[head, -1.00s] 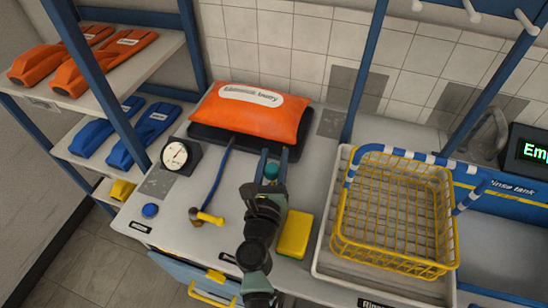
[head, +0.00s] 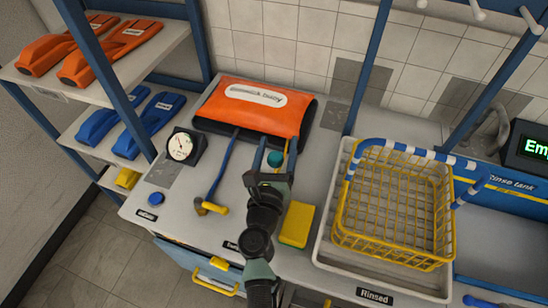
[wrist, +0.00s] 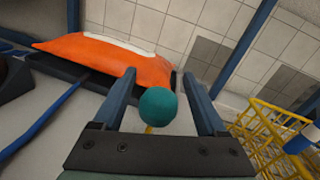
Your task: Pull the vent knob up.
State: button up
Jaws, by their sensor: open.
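The vent knob is a teal ball (head: 275,159) on the bench in front of the orange bag; the wrist view shows the ball (wrist: 157,107) with a bit of yellow stem under it. My gripper (head: 277,142) is open, with its two blue-grey fingers reaching toward the back of the bench. Nothing is held. Most of the stem and its base are hidden.
An orange bag (head: 255,107) lies on a black base behind the knob. A yellow sponge-like block (head: 297,224) and a yellow wire basket (head: 395,210) in a white tray are right.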

jog(key=s+a, duration=0.2)
jog(key=s, duration=1)
jog(key=shift+s+b, duration=0.3)
